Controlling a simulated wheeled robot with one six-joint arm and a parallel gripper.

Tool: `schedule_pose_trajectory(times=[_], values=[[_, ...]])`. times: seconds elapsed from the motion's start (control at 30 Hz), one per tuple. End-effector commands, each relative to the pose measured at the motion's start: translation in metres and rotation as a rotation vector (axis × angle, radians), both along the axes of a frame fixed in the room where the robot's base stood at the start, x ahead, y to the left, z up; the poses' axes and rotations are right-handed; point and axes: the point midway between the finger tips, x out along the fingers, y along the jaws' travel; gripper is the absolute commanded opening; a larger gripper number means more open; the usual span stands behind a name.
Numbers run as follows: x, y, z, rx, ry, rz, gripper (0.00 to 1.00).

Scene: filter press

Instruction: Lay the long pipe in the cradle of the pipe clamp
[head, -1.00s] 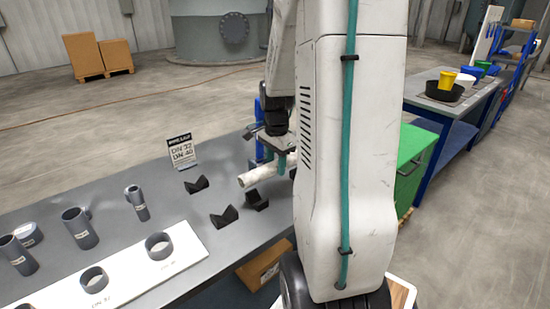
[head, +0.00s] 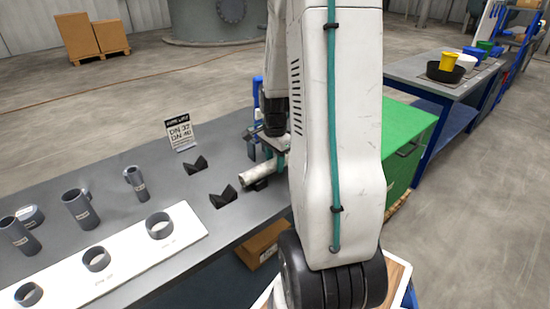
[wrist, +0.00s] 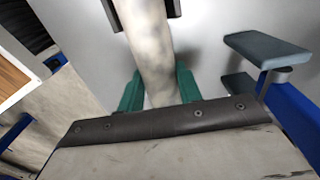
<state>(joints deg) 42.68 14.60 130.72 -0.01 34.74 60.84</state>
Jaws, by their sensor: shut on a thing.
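The long pipe (head: 256,176) is pale and mottled. In the head view its near end sticks out to the left of my arm; the rest is hidden. My gripper (wrist: 158,94) is shut on the pipe (wrist: 149,45), with green fingers on both sides of it. The blue pipe clamp (head: 256,92) stands behind my gripper in the head view. In the wrist view the clamp (wrist: 284,112) is to the right of the pipe, with grey jaws. Its cradle is not clearly visible. A black V-block (head: 260,185) is under the pipe's near end; whether they touch is unclear.
Two more black V-blocks, one (head: 195,166) farther back and one (head: 223,197) nearer, stand left of the pipe. A sign (head: 180,133) and several grey pipe pieces stand farther left, some on a white board (head: 130,266). A green cabinet (head: 408,135) stands right of my arm.

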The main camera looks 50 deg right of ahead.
Motion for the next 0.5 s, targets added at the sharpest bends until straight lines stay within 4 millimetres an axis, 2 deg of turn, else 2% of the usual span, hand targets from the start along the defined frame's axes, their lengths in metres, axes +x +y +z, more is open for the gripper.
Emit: schedule_pose_trajectory(times=[0.27,0.3,0.37,0.5], values=[[0.0002,-0.0001,-0.0004,0.000,-0.001,0.000,0.09],[0.0002,-0.0001,-0.0003,0.000,-0.001,0.000,0.43],[0.0002,-0.0001,-0.0003,0.000,-0.001,0.000,0.60],[0.0002,-0.0001,-0.0003,0.000,-0.001,0.000,0.60]])
